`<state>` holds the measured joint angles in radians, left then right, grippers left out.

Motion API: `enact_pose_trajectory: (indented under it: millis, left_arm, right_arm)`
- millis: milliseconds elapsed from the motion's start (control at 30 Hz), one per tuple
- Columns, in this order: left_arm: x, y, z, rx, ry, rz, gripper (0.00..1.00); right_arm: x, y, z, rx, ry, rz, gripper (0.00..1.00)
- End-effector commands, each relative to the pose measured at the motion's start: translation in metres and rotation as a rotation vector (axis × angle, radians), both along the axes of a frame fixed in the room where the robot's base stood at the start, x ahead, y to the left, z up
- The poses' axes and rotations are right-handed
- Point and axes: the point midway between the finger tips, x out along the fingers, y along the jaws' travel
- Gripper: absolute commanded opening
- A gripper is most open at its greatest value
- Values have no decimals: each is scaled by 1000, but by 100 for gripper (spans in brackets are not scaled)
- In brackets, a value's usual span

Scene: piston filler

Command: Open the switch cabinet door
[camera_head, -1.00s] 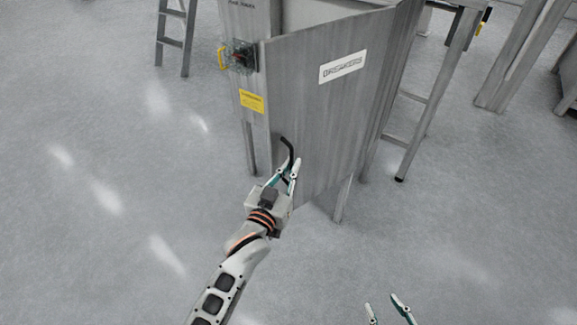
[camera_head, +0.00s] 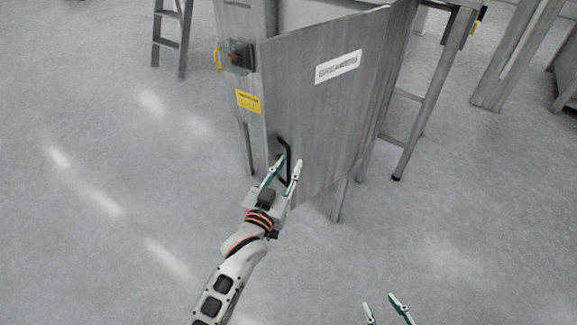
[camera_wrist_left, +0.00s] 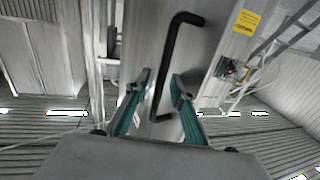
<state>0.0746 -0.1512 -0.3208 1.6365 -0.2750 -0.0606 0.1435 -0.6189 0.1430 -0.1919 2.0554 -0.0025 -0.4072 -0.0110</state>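The grey metal switch cabinet door (camera_head: 325,115) faces me in the head view, with a white label (camera_head: 338,67) near its top. A black bar handle (camera_head: 288,150) is on its lower left part. The handle also shows in the left wrist view (camera_wrist_left: 168,65), running down between the fingers. My left gripper (camera_head: 291,160) is open at the handle, its teal-padded fingers (camera_wrist_left: 160,80) on either side of the bar's lower part. Contact cannot be told. My right gripper (camera_head: 379,300) is open and empty at the bottom edge.
A rotary switch (camera_head: 240,56) with a yellow part sits left of the door, above a yellow sticker (camera_head: 248,101). Ladder-like steps (camera_head: 172,40) stand at back left, and a stand's leg (camera_head: 425,120) rises right of the cabinet. The floor in front is clear.

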Motion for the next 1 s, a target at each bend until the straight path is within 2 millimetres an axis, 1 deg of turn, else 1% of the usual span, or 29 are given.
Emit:
enact_pose_trajectory:
  millis: [167,400,600,700,800,1000]
  left_arm:
    - [-22,6,-2,0,3,0,24]
    - [-69,21,-2,1,3,0,24]
    - [-99,30,-1,1,3,0,24]
    - [-108,33,0,0,1,-1,24]
    - [-112,34,0,0,1,-1,24]
    - [-113,35,0,0,0,-1,24]
  right_arm:
    - [1,0,0,0,-1,-1,40]
    - [1,0,0,-1,-2,-1,40]
    - [1,0,1,-1,-2,-1,40]
    - [1,-1,1,0,-3,-1,40]
    - [1,-1,1,0,-3,-1,40]
    - [1,-1,1,0,-3,-1,40]
